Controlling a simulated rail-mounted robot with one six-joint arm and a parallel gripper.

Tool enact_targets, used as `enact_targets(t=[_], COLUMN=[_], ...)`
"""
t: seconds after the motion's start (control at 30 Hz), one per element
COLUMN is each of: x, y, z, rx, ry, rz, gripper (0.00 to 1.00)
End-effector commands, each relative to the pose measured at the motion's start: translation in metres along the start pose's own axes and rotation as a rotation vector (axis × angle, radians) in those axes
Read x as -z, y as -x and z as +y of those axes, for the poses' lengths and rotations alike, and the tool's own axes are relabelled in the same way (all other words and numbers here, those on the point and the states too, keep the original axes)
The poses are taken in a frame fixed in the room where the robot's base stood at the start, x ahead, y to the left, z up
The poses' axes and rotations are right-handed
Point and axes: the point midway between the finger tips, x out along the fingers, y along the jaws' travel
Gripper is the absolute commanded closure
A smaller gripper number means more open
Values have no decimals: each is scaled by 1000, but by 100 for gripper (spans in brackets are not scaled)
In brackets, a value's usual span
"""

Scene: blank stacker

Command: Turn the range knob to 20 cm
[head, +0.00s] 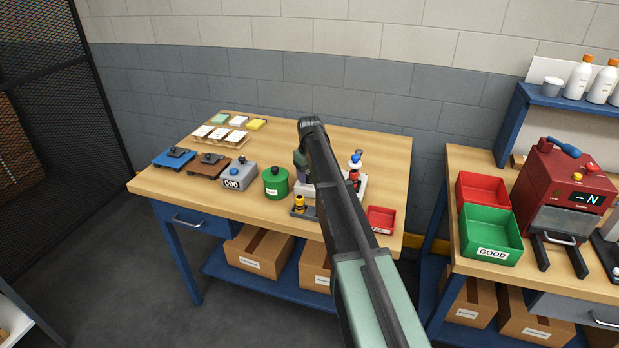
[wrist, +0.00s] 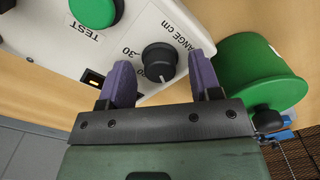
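The black range knob (wrist: 160,59) sits on a white panel (wrist: 60,35) marked "RANGE cm" in the wrist view. A small white mark shows on the knob's side nearest my gripper. Number marks stand left of the knob; one reads 30, another is too small to read surely. My gripper (wrist: 162,66) is open, its two purple fingers on either side of the knob with a gap showing at each side. I cannot tell how far above the panel the fingertips are. In the head view my gripper (head: 301,163) is over the white device (head: 306,188), which my arm partly hides.
A green "TEST" button (wrist: 93,9) is on the same panel. A green canister (wrist: 262,75) stands close to the right finger; it also shows in the head view (head: 276,184). A grey counter box (head: 237,177) and a red tray (head: 381,219) are on the bench (head: 160,183).

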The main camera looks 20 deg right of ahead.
Motion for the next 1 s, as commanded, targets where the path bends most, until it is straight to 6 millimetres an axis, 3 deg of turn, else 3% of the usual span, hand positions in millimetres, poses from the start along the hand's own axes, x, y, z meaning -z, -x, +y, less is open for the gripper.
enact_targets(t=[0.03,0.3,0.67,1.0], x=[0,0,0,0], y=[0,0,0,0], z=[0,0,0,0], rx=[0,0,0,0], ry=[0,0,-52,-277], rz=[0,0,0,0], gripper=[50,90,90,90])
